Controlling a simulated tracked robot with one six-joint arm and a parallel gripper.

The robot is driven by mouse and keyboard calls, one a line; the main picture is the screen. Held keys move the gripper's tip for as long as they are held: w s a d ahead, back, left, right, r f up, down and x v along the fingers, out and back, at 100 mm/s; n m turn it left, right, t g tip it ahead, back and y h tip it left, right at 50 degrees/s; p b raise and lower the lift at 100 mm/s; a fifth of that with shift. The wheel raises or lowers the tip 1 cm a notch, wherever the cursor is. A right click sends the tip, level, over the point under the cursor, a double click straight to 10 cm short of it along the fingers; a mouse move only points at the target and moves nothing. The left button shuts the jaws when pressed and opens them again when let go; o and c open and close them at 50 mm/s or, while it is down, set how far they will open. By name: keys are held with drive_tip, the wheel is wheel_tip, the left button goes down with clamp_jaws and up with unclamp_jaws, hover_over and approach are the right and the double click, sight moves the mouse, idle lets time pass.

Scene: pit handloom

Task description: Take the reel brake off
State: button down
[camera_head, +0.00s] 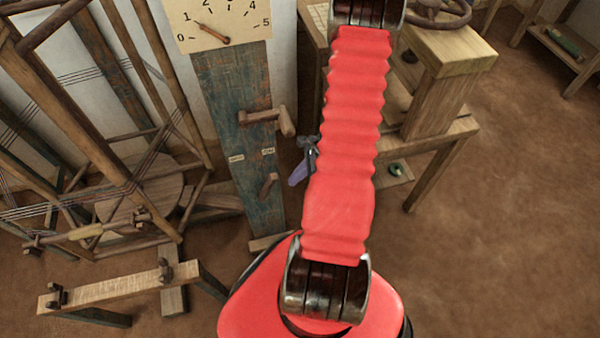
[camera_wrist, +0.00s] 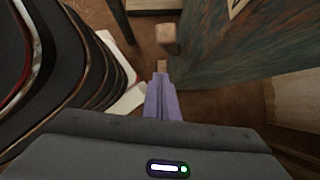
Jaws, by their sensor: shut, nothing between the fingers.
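A weathered blue-green post (camera_head: 236,115) stands left of my arm. Its lower part carries a short wooden lever (camera_head: 268,185), below two small pale labels whose words I cannot read; this may be the reel brake. A larger wooden crank handle (camera_head: 268,118) juts from the post higher up. My gripper (camera_head: 292,182), with purple fingers, is just right of the lower lever, apparently apart from it. In the wrist view the fingers (camera_wrist: 161,78) are shut and empty. A wooden end piece (camera_wrist: 166,33) shows ahead of the fingertips, beside the post (camera_wrist: 225,50).
A dial board (camera_head: 220,22) marked 0 to 5 tops the post. A reel frame with threads (camera_head: 75,190) fills the left. A low wooden bench (camera_head: 115,290) stands lower left. A wooden stand (camera_head: 440,90) is right of my arm.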

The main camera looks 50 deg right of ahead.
drive_tip(key=shift+w+a+r, duration=0.35)
drive_tip(key=shift+w+a, duration=0.25)
drive_tip(key=shift+w+a+r, duration=0.35)
drive_tip(key=shift+w+a, duration=0.2)
drive_tip(key=shift+w, duration=0.05)
